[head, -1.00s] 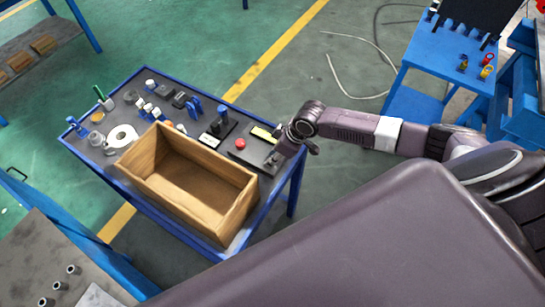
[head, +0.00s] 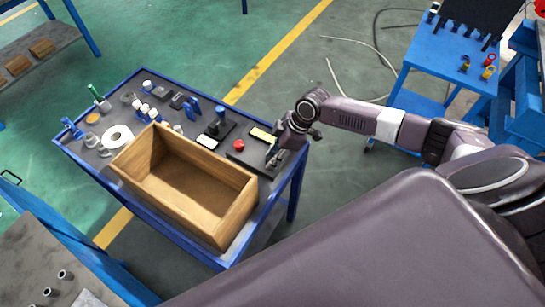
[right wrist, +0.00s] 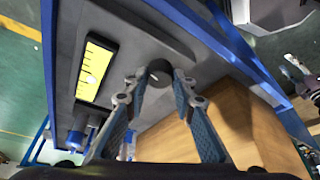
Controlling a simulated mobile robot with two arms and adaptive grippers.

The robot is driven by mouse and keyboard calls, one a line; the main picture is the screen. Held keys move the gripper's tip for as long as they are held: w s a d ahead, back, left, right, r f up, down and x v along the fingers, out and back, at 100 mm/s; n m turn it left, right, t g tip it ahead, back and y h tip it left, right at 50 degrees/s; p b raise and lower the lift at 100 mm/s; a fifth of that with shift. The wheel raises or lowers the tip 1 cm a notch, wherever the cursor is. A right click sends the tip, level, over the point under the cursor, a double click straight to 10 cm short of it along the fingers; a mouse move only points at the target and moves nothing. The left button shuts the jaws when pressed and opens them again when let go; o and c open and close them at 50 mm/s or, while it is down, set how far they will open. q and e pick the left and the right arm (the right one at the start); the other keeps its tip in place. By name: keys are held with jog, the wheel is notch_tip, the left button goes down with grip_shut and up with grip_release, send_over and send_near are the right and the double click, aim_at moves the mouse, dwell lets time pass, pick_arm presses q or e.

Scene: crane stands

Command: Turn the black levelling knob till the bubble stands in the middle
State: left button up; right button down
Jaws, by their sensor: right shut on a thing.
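The black levelling knob (right wrist: 160,72) is between the fingertips of my right gripper (right wrist: 155,88) in the right wrist view. The gripper is shut on the knob. In the head view my right gripper (head: 277,153) is at the right end of the table and hides the knob. The yellow level vial (right wrist: 94,70) lies in a dark frame left of the knob; it also shows in the head view (head: 263,135). A pale spot, perhaps the bubble, shows near its middle, a little towards the lower end; its exact place is too small to tell. My left gripper is not in view.
A wooden box (head: 200,205) stands open close to the gripper; its side also shows in the right wrist view (right wrist: 235,125). A red button (head: 239,145), a white tape roll (head: 118,136) and several small tools share the blue-edged table (head: 150,232).

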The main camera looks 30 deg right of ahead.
jog(key=c, duration=1.6)
grip_release()
jog(key=v, duration=1.2)
jog(key=shift+s, duration=0.1)
